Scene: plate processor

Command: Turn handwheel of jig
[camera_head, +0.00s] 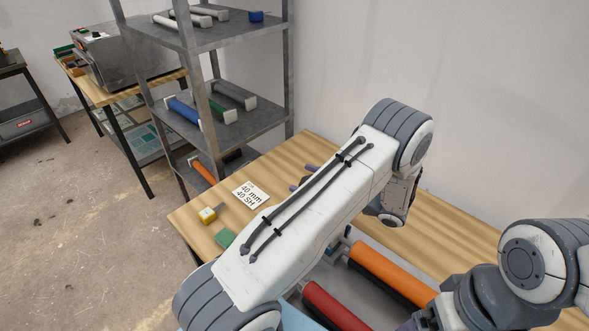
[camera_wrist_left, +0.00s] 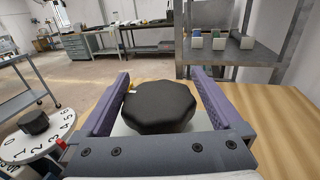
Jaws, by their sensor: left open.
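The black, many-sided handwheel (camera_wrist_left: 160,107) sits between the two purple fingers of my left gripper (camera_wrist_left: 160,76) in the left wrist view. The fingers are open, one on each side of the wheel; I cannot tell whether either touches it. In the head view my left arm covers the handwheel, and only bits of the purple fingers of the left gripper (camera_head: 304,178) show beyond the arm. My right arm is at the lower right of the head view. Only a purple sliver at the bottom edge may belong to its gripper, so its state is unclear.
A white numbered dial (camera_wrist_left: 36,146) with a black knob (camera_wrist_left: 34,122) stands left of the left gripper. A metal shelf (camera_head: 262,119) stands behind.

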